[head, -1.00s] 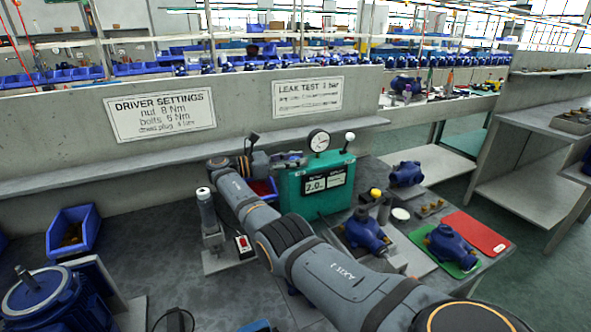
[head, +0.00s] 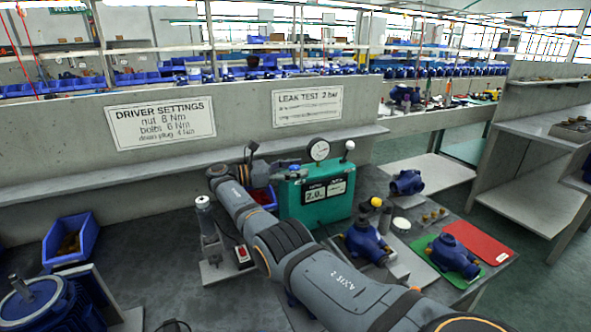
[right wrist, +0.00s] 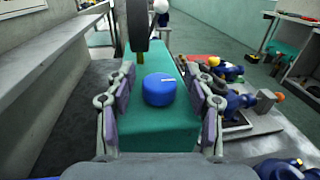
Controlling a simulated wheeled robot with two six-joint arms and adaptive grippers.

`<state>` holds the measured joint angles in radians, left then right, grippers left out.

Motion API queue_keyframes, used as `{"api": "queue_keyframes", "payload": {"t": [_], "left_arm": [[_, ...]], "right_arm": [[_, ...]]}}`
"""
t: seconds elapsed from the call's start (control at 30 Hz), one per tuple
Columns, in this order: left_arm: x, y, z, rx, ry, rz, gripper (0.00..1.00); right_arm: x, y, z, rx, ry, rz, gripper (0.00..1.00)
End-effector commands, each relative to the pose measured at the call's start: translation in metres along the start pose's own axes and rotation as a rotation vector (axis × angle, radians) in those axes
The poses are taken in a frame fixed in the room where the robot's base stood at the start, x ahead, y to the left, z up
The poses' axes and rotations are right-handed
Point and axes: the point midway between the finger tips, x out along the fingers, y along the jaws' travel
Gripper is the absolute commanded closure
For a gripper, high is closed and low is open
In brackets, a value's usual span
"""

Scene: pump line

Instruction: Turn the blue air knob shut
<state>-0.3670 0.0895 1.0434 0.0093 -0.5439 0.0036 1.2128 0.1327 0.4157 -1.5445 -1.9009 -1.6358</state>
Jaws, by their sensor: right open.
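The teal leak-test box (head: 312,203) stands on the bench against the low wall, with a round dial gauge (head: 318,150) and a white-balled lever (head: 349,146) on top. The blue air knob (right wrist: 159,89) shows in the right wrist view, on the teal box and below the dark back of the gauge. My right gripper (right wrist: 160,82) is open, with one finger on each side of the knob and gaps between. My left gripper is out of view.
A blue bin (head: 71,240) and a grey stand (head: 212,243) with a red button lie to the left. Blue pumps (head: 365,241), a green mat (head: 430,248) and a red mat (head: 478,241) lie to the right. The low wall (head: 60,141) runs behind.

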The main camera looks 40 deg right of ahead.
Motion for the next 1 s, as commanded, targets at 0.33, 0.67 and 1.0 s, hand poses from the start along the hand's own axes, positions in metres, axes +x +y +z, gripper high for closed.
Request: {"api": "queue_keyframes", "payload": {"t": [0.33, 0.67, 1.0], "left_arm": [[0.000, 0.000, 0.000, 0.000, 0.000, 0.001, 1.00], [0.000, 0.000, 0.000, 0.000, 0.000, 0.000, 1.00], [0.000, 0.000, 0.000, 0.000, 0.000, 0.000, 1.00]], "right_arm": [[0.000, 0.000, 0.047, 0.007, 0.002, 0.000, 0.46], [0.000, 0.000, 0.098, 0.000, 0.000, 0.000, 0.46], [0.000, 0.000, 0.100, 0.000, 0.000, 0.000, 0.46]]}}
